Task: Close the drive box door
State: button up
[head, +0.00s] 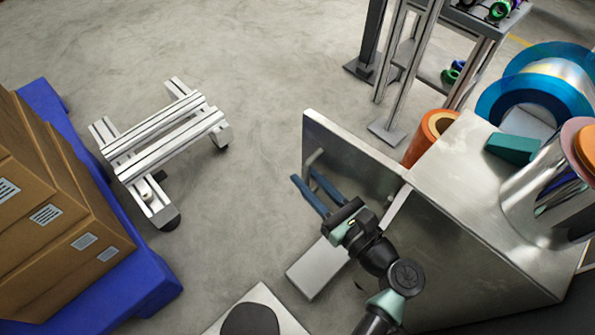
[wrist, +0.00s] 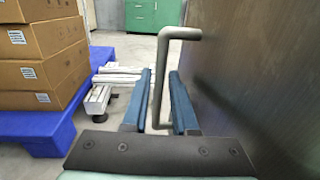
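The drive box (head: 450,225) is a grey metal box at the right of the head view. Its door (head: 350,160) stands swung open, sticking out to the left from the box. A bent grey bar handle (head: 314,158) is on the door's face. In the wrist view the door (wrist: 255,70) fills the right side, and the handle (wrist: 160,75) runs down between my blue fingers. My gripper (head: 304,174) is in front of the door. The wrist view shows my gripper (wrist: 160,82) open, with the fingers on either side of the handle and not clamped on it.
A blue pallet (head: 150,285) with cardboard boxes (head: 60,210) stands at the left. A low aluminium frame on wheels (head: 160,135) stands on the floor between. A rack (head: 400,75) and an orange roll (head: 428,135) stand behind the box.

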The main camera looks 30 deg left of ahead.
jog(key=shift+b+x, duration=0.55)
jog(key=shift+x, duration=1.3)
grip_shut()
jog(key=shift+d, duration=0.1)
